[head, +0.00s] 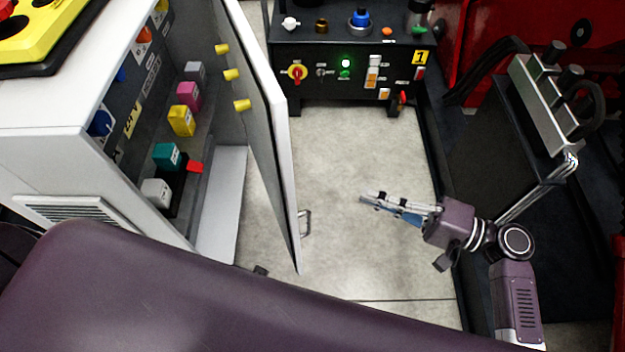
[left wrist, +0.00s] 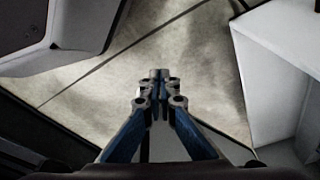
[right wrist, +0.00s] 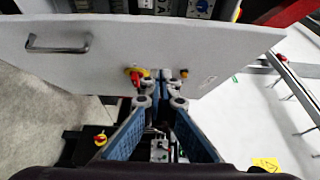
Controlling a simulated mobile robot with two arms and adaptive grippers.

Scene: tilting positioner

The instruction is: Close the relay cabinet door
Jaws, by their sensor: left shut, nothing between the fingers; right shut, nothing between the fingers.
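The white relay cabinet (head: 60,165) stands at the left of the head view, its front open. Its door (head: 268,130) is swung well out, with a metal handle (head: 306,222) on the outer face near the free edge. In the right wrist view the door (right wrist: 100,40) and its handle (right wrist: 58,45) cross the upper part. My right gripper (head: 366,198) is shut and empty, to the right of the handle and apart from it; its fingers (right wrist: 160,88) point towards the door. My left gripper (left wrist: 159,88) is shut and empty above the floor, outside the head view.
Inside the cabinet are coloured relay blocks, including a yellow one (head: 181,121). A black control box (head: 330,75) with switches stands at the back. A grey rack (head: 545,105) with hoses is at the right. Bare floor (head: 350,140) lies between door and rack.

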